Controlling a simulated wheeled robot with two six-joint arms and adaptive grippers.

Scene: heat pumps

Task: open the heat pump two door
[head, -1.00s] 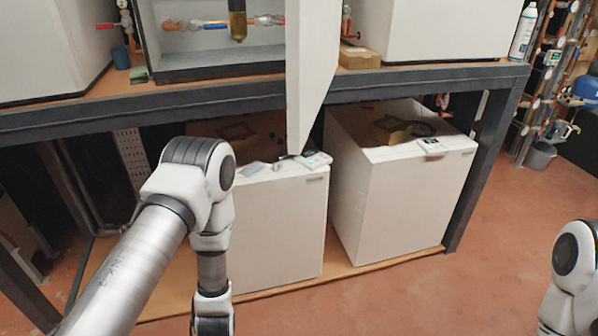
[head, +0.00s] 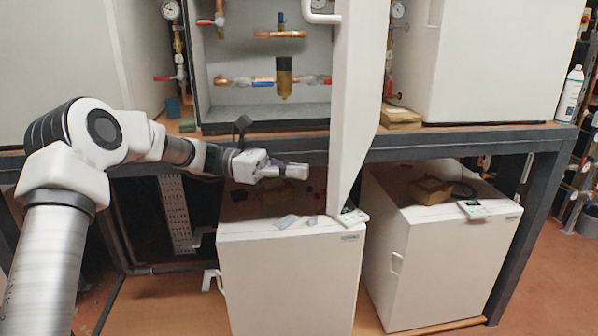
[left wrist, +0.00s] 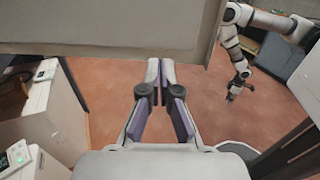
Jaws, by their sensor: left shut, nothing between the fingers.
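The heat pump door (head: 355,105) is a white panel standing swung out from the upper middle cabinet (head: 265,55), whose inside with pipes and a brass filter (head: 284,78) shows. A white handle (head: 322,17) is at its top left. My left gripper (head: 304,172) is shut and empty, left of the door's lower part, pointing towards its inner side. In the left wrist view the gripper (left wrist: 160,68) points at the lower edge of a pale panel (left wrist: 110,35), seemingly the door; contact cannot be told. My right gripper (left wrist: 233,95) is small in that view, its jaws unclear.
Two white units (head: 290,270) and (head: 440,260) stand on the lower shelf, with small devices on top.

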